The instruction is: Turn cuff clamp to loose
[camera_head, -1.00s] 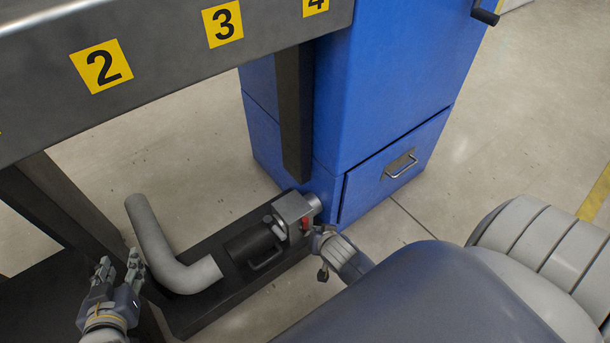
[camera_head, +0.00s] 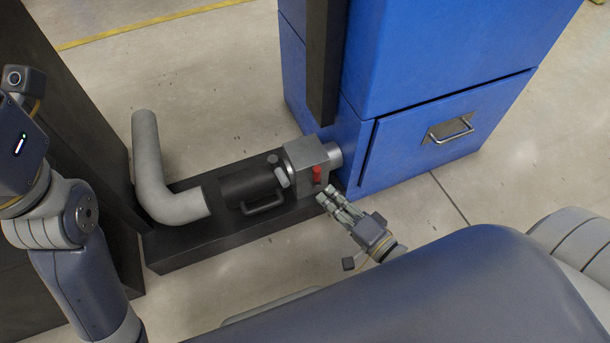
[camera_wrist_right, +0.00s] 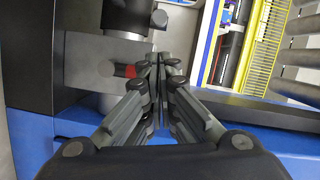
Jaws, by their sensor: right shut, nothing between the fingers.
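A small red lever (camera_head: 317,174) sits on the front face of a grey metal block (camera_head: 304,157), and points roughly upright. A dark cylindrical cuff (camera_head: 247,184) with a handle joins the block on its left. My right gripper (camera_head: 327,196) is shut and empty, its fingertips just below and in front of the red lever.
A bent grey pipe (camera_head: 155,180) lies left of the cuff. All stand on a dark low base (camera_head: 180,252). A blue cabinet (camera_head: 420,80) with a drawer handle (camera_head: 449,129) stands behind right. A dark post (camera_head: 326,60) rises behind the block. Floor in front is clear.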

